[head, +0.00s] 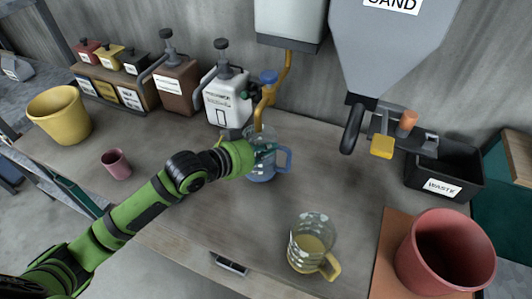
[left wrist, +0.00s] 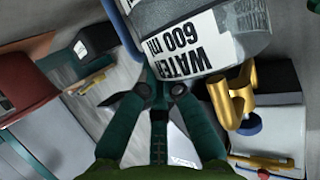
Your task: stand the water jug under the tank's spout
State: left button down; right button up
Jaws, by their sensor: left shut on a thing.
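The water jug (head: 262,173), clear with a blue handle, is upright at the back of the bench, below the white tank (head: 290,22). The tank's yellow spout (head: 267,98) comes down just above the jug's mouth. My left gripper (head: 262,152) is at the jug's side and shut on it, its fingertips partly hidden in the head view. In the left wrist view the jug (left wrist: 205,35), labelled WATER 600 ml, fills the top beyond the dark green fingers (left wrist: 160,88). I cannot tell whether its base touches the bench. My right gripper is not in view.
A jug with a yellow handle (head: 308,243) stands at the bench front. A white canister (head: 227,100) is left of the spout. A red bucket (head: 445,255), a black waste bin (head: 445,172) and a grey sand hopper (head: 385,45) are on the right. The middle bench is clear.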

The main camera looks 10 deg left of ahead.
pick_arm(q)
notch_tip(320, 180, down, 3)
jog(key=shift+s+f+p, duration=0.1)
jog(key=shift+p, duration=0.3)
jog(key=shift+f, duration=0.15)
jog(key=c, duration=1.4)
grip_release()
jog(key=b+v, duration=0.2)
jog(key=v, duration=1)
jog(key=shift+r, duration=0.25)
